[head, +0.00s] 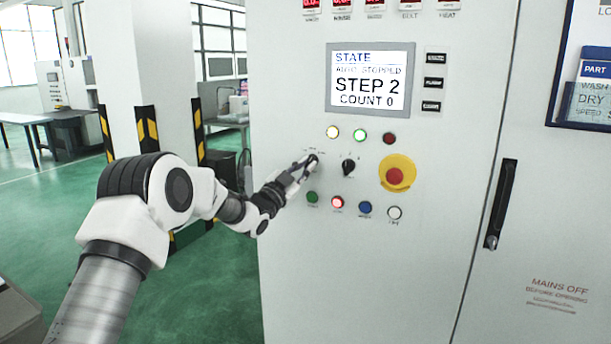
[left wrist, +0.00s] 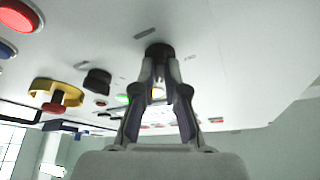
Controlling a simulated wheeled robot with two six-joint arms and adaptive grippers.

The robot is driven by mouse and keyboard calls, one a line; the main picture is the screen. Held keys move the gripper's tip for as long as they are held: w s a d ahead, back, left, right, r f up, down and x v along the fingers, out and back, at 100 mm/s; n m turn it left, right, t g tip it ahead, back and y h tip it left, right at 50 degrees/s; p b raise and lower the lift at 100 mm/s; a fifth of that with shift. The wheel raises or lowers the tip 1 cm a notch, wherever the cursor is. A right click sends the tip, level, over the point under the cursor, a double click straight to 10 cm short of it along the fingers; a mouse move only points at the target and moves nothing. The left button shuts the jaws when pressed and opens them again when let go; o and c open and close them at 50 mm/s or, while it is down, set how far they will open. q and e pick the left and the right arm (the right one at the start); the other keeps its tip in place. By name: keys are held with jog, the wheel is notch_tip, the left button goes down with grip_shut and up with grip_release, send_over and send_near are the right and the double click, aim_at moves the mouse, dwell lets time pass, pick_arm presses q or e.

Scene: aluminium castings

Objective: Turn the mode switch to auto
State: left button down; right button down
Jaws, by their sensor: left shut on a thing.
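The mode switch is a black knob (left wrist: 158,49) on the pale cabinet front. In the left wrist view it sits between my fingertips, and which position it points to cannot be read. My left gripper (head: 305,170) reaches the panel from the left and covers most of the knob in the head view. In the left wrist view my left gripper (left wrist: 161,75) is shut on the knob, its two fingers angled together. A second black selector knob (head: 348,166) stands just to the right. My right gripper is not in view.
A red emergency button (head: 395,176) on a yellow base is further right. Lamps (head: 359,135) sit above the knobs, and several push buttons (head: 365,207) below. The display (head: 370,78) reads STATE, STEP 2, COUNT 0. A door handle (head: 501,204) is at the right.

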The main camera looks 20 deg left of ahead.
pick_arm(q)
jog(key=shift+a+r+m+g+h+b, duration=0.15)
jog(key=shift+m+h, duration=0.1)
jog(key=shift+m, duration=0.3)
jog(key=shift+d+r+m+g+h+b, duration=0.1)
jog(key=shift+m+h, duration=0.1)
jog(key=shift+m, duration=0.4)
jog(key=shift+a+r+m+g+h+b, duration=0.15)
jog(key=shift+m+h, duration=0.1)
jog(key=shift+m, duration=0.6)
jog(key=c, duration=1.2)
grip_release()
jog(key=shift+d+f, duration=0.1)
jog(key=shift+f, duration=0.1)
jog(key=shift+w+f, duration=0.15)
jog(key=shift+g, duration=0.3)
jog(key=v, duration=1.2)
jog(key=shift+f, duration=0.15)
